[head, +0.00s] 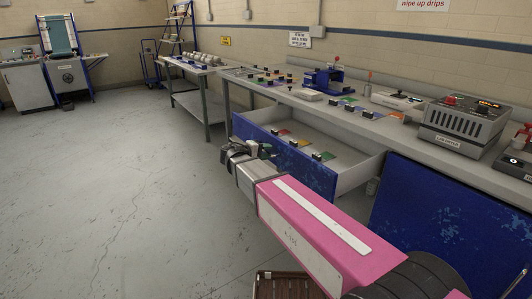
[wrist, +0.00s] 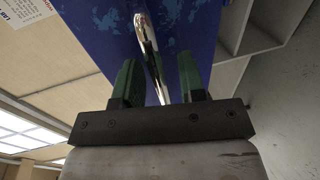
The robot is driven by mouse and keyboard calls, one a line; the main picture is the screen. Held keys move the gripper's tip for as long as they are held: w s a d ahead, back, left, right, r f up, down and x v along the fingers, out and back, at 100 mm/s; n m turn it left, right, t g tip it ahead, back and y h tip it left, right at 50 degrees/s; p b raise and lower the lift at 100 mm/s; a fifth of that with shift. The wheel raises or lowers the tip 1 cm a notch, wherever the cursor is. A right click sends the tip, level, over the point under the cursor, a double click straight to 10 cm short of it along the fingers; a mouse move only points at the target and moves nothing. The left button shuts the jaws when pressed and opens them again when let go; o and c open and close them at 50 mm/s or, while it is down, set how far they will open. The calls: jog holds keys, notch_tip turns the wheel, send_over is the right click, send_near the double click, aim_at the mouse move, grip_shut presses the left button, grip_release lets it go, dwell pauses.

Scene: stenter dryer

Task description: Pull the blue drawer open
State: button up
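The blue drawer (head: 312,172) stands pulled out from under the grey bench, its inside showing. Its worn blue front faces my gripper (head: 240,152), which is at the front's outer side. In the wrist view, the blue front (wrist: 100,30) fills the upper middle. A shiny metal handle bar (wrist: 149,48) runs between the two green fingers of my gripper (wrist: 160,75). The fingers are apart, with gaps seen between them and the bar. My gripper and arm hide part of the drawer front and the handle in the head view.
Small coloured pieces with black knobs (head: 283,132) lie in the drawer. A second blue panel (head: 435,225) is right of it under the bench (head: 340,128), which carries several devices. A brown crate-like thing (head: 285,285) is at the bottom edge. The floor (head: 110,190) at left is clear.

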jog(key=v, duration=1)
jog(key=shift+s+a, duration=0.2)
jog(key=shift+a, duration=0.15)
